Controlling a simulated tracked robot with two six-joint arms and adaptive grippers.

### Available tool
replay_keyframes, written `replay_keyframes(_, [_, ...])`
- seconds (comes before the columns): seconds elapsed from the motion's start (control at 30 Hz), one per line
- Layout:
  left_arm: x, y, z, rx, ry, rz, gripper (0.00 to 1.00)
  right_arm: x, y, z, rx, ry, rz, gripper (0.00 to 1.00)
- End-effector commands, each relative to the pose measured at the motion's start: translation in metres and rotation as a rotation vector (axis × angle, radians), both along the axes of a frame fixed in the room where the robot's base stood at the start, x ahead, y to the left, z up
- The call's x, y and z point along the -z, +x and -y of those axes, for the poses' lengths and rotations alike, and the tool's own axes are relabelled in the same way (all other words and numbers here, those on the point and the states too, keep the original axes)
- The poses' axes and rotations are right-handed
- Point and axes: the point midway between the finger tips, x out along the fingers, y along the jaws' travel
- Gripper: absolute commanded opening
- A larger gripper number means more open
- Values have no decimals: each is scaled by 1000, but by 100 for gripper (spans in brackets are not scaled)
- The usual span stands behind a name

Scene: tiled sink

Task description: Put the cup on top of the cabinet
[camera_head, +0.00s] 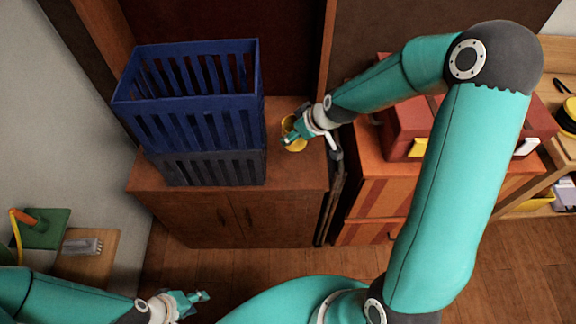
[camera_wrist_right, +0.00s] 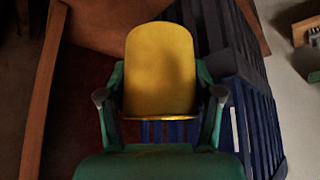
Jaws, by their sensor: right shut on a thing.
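A yellow cup (camera_head: 298,146) is over the right part of the brown cabinet's top (camera_head: 290,176), to the right of the crates. My right gripper (camera_head: 293,132) is shut on it and partly covers it in the head view. In the right wrist view the cup (camera_wrist_right: 160,65) sits between both fingers. I cannot tell whether its base touches the cabinet top. My left gripper (camera_head: 190,302) is low in the head view, in front of the cabinet and away from the cup. Its fingers are too small to tell open from shut.
A blue slatted crate (camera_head: 195,125) stands on a dark grey crate (camera_head: 215,168) on the cabinet's left and middle. A red toolbox (camera_head: 405,130) stands on an orange cabinet (camera_head: 375,195) at right. A low wooden table (camera_head: 90,265) is at lower left. Bare cabinet top shows around the cup.

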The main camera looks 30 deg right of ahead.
Motion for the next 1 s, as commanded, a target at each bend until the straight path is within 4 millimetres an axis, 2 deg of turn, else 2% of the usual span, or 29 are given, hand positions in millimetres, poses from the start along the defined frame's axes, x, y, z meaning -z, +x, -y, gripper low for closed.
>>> replay_keyframes(0.03, [22,0,0,0,0,0,40,23,0,0,2,1,0,31])
replay_keyframes(0.4, [94,0,0,0,0,0,40,100,-1,2,4,1,1,31])
replay_keyframes(0.57, [112,0,0,0,0,0,40,119,-1,2,4,-1,1,31])
replay_keyframes(0.83, [122,0,0,0,0,1,40,130,-1,2,4,-1,1,31])
replay_keyframes(1.0, [145,0,0,0,0,0,40,153,-1,2,4,-1,1,31])
